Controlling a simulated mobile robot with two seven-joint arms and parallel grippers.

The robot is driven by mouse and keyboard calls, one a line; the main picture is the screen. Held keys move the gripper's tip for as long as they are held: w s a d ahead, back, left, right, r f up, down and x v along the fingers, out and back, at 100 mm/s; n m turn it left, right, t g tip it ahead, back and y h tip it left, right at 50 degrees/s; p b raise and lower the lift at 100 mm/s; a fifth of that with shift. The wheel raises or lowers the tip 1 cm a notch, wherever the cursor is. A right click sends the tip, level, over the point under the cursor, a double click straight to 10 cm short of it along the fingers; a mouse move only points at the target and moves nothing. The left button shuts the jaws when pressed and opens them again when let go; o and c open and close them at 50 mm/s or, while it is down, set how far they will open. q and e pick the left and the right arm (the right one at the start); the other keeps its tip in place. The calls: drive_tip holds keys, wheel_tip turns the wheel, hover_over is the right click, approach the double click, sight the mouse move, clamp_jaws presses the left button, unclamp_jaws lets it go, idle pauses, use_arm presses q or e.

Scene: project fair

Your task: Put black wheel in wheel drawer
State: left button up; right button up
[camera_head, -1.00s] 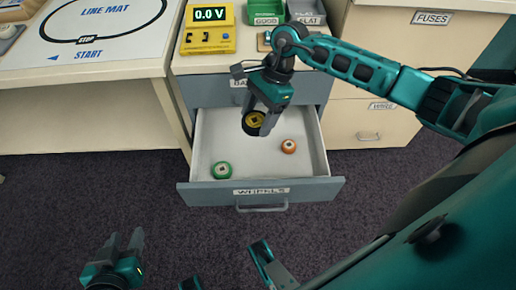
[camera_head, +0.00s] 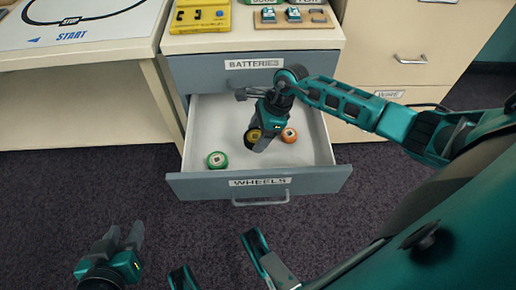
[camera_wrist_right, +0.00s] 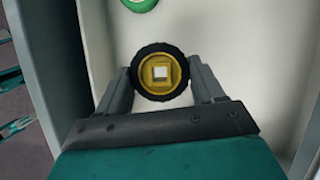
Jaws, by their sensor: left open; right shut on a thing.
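The black wheel (camera_head: 253,136) has a yellow hub. My right gripper (camera_head: 256,140) is shut on it, inside the outline of the open wheel drawer (camera_head: 258,183) labelled WHEELS. In the right wrist view the black wheel (camera_wrist_right: 161,73) sits between the two fingers of my right gripper (camera_wrist_right: 161,85), over the pale drawer floor. I cannot tell whether the wheel touches the floor. A green wheel (camera_head: 217,160) and an orange wheel (camera_head: 289,135) lie in the drawer. My left gripper (camera_head: 122,240) is open and empty over the carpet at lower left.
A shut drawer labelled BATTERIES (camera_head: 252,73) is above the wheel drawer. A yellow meter (camera_head: 199,16) and a board with parts (camera_head: 290,18) are on the cabinet top. The line mat table (camera_head: 80,60) stands at left. Dark carpet in front is clear.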

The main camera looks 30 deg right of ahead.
drive_tip(key=shift+f, duration=0.85)
wheel_tip(320, 180, down, 4)
drive_tip(key=shift+f+b, duration=0.1)
drive_tip(key=shift+b, duration=0.9)
use_arm(q)
drive_tip(key=shift+w+d+f, duration=0.2)
drive_tip(key=shift+w+d, duration=0.1)
use_arm(e)
drive_tip(key=o, duration=1)
drive_tip(key=shift+f, duration=0.1)
use_arm(q)
drive_tip(key=shift+f, duration=0.1)
